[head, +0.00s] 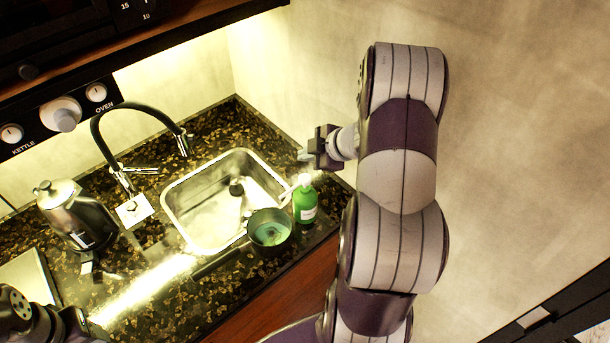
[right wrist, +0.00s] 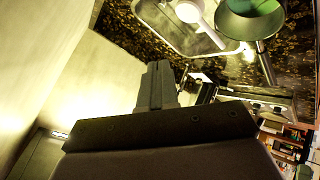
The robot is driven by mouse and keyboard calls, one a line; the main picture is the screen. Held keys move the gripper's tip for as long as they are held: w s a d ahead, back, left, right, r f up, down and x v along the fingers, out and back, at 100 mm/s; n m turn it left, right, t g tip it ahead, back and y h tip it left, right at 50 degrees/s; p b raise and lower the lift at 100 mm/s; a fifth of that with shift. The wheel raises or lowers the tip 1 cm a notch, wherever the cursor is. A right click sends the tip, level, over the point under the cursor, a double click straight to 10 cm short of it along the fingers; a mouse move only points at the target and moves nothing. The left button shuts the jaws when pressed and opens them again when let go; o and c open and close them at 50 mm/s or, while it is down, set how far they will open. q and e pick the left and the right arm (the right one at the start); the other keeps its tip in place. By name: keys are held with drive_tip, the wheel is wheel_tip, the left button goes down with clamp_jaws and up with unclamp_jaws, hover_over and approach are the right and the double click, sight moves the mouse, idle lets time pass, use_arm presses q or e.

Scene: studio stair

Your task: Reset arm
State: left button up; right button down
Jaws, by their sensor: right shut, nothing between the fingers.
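My right arm (head: 400,170) rises in the right half of the head view. Its gripper (head: 306,156) points left, above the counter's right end, beyond the green bottle. In the right wrist view the two fingers of this gripper (right wrist: 156,84) lie together, shut and empty. They appear apart from everything around them. Dark parts of my left arm (head: 28,318) show at the lower left corner of the head view. Its fingers cannot be made out there.
A black faucet (head: 97,140) and a kettle (head: 78,214) are at the left. The plain wall (head: 520,130) fills the right side.

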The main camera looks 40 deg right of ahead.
idle(0.5)
drive_tip(key=s+d+f+m+g+h, duration=0.1)
drive_tip(key=s+d+f+m+h, duration=0.15)
drive_tip(key=d+m, duration=0.2)
drive_tip(key=s+a+f+m+g+h+b, duration=0.25)
drive_tip(key=s+a+m+g+b, duration=0.2)
drive_tip(key=s+m, duration=0.25)
drive_tip(key=s+a+g+y+b, duration=0.1)
drive_tip(key=s+a, duration=0.1)
drive_tip(key=a, duration=0.7)
drive_tip(key=s+a+g+y+b, duration=0.1)
drive_tip(key=s+a+b, duration=0.1)
drive_tip(key=a, duration=0.8)
drive_tip(key=shift+s+f, duration=0.15)
drive_tip(key=shift+a+m, duration=0.2)
drive_tip(key=shift+m, duration=0.05)
drive_tip(key=shift+d, duration=0.1)
